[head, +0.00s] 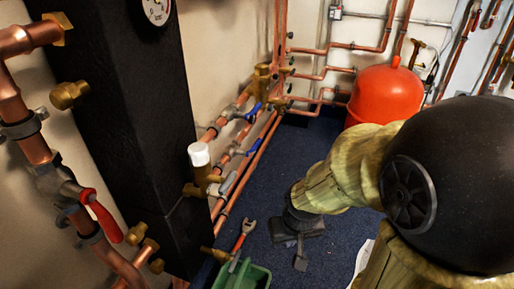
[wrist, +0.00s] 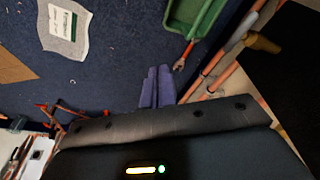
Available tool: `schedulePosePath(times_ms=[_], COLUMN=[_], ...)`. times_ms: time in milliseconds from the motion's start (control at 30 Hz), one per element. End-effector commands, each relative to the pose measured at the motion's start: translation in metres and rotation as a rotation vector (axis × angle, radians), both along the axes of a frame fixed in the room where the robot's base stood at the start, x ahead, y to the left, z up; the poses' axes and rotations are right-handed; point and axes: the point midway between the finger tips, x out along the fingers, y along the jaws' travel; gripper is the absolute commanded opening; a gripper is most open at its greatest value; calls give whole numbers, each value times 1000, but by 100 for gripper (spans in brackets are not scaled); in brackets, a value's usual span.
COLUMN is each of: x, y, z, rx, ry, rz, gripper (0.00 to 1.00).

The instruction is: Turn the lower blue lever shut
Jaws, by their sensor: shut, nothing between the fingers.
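In the head view, copper pipes run low along the wall. One blue lever (head: 252,113) sits on the upper pipe. A lower blue lever (head: 239,151) sits on a valve below and nearer to me. My gripper (head: 300,262) points down over the blue floor, to the right of the pipes and apart from both levers. In the wrist view its two bluish fingers (wrist: 158,88) are together, with nothing between them. No blue lever can be made out in the wrist view.
A green tray (head: 242,278) and a red-handled wrench (head: 243,236) lie on the floor by the pipes. A black column (head: 130,120) and a red-handled valve (head: 104,220) stand at left. A red tank (head: 383,95) stands behind. Floor between pipes and gripper is clear.

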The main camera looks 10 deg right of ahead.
Motion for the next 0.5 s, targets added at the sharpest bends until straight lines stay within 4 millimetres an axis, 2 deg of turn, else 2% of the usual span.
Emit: schedulePosePath(times_ms=[133, 300, 333, 500], x=[0, 0, 0, 0], y=[0, 0, 0, 0], z=[0, 9, 13, 49], rx=[0, 0, 0, 0], ry=[0, 0, 0, 0], rz=[0, 0, 0, 0], gripper=[2, 35, 39, 39])
